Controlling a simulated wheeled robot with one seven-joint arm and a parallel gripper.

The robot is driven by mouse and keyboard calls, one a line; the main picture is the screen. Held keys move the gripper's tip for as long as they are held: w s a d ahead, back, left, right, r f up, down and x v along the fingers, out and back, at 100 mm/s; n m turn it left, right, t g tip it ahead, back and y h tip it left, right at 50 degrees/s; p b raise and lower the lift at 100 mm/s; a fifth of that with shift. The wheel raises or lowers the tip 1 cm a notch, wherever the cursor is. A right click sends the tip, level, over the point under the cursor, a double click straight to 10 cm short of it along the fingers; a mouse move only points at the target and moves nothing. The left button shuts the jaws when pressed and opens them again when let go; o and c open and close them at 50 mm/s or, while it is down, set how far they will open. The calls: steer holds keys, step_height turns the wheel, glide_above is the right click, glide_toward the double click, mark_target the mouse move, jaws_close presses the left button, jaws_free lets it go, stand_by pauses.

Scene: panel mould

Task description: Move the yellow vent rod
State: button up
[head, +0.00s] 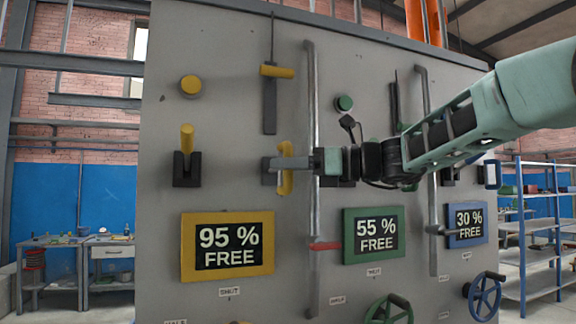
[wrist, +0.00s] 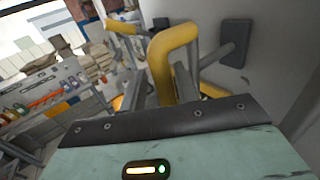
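A yellow crossbar (head: 277,71) on a thin upright rod, which may be the vent rod, is high on the grey panel. A dark plate is behind it. My gripper (head: 280,163) is well below it, at a yellow upright handle (head: 285,180) on the same panel. In the wrist view this bent yellow handle (wrist: 172,58) passes between my two grey fingers (wrist: 160,90). I cannot tell whether the fingers press on it. My fingers hide the handle's middle in the head view.
A yellow button (head: 190,85) and a yellow lever (head: 187,138) in a black bracket are to the left. A vertical grey pipe (head: 311,110) is behind my gripper. A yellow-framed display (head: 186,262) reading 95 % FREE is below. Green and blue controls are to the right.

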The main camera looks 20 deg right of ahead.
steer(key=shift+s+d, duration=0.1)
steer(key=b+v, duration=0.5)
steer(key=v, duration=1.2)
steer(key=shift+f, duration=0.1)
steer(key=s+a+f+n+g+h, duration=0.2)
steer(key=a+f+n+g, duration=0.15)
steer(key=a+f, duration=0.4)
steer(key=s+a+f+n+g+h, duration=0.25)
steer(key=a+f+n, duration=0.25)
steer(key=f, duration=0.6)
steer(key=s+a+f+n+g+h, duration=0.2)
steer(key=a+f+n+g, duration=0.15)
steer(key=a+f, duration=0.45)
steer(key=s+f+n+h, duration=0.8)
steer(key=s+f+n, duration=0.7)
steer(key=f+n, duration=0.4)
steer(key=shift+s+n, duration=0.35)
steer(key=shift+n, duration=0.45)
